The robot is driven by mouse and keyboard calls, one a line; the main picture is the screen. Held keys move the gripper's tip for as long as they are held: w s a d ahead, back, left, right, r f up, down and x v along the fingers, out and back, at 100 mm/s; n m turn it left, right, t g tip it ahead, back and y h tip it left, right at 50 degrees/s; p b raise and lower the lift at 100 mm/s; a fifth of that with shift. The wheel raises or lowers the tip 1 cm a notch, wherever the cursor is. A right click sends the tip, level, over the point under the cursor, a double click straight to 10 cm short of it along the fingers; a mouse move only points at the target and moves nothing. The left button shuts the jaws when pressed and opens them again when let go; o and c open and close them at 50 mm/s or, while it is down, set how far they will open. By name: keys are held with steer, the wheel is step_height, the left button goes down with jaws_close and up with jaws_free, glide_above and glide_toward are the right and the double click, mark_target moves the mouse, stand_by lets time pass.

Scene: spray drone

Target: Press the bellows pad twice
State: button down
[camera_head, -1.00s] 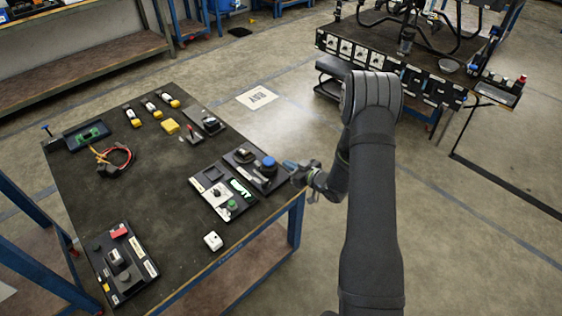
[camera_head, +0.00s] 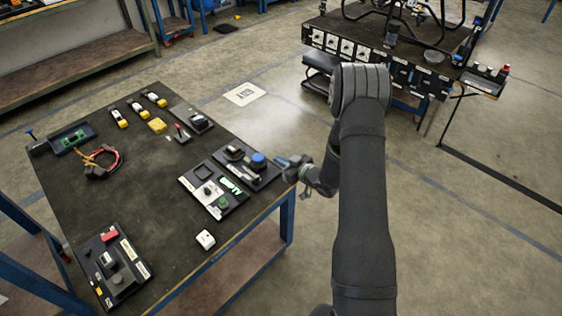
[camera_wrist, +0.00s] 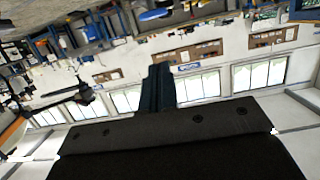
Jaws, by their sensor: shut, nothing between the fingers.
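A round blue pad (camera_head: 258,160), which looks like the bellows pad, sits on a dark panel at the right edge of the workbench (camera_head: 135,180); its ribs are too small to make out. My gripper (camera_head: 284,163) is just right of the blue pad in the head view, near the bench edge. Touching or apart cannot be told. The fingers are shut together and empty; they show as one dark bar in the wrist view (camera_wrist: 161,88). The wrist view shows the room and no pad.
A panel with a green button (camera_head: 224,202) lies left of the blue pad's panel. A white box (camera_head: 205,240) stands near the bench's front edge. Several yellow-white items (camera_head: 119,118) lie at the back. A second table with a drone frame (camera_head: 400,50) stands back right.

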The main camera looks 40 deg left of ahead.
steer(key=shift+r, duration=0.9)
glide_above(258, 158)
steer(key=f+v, duration=0.1)
steer(key=v, duration=0.2)
step_height(258, 158, down, 2)
steer(key=f, duration=0.3)
steer(key=shift+w+a, duration=0.2)
steer(key=shift+a, duration=0.15)
steer(key=shift+f, duration=0.55)
steer(key=shift+f, duration=0.1)
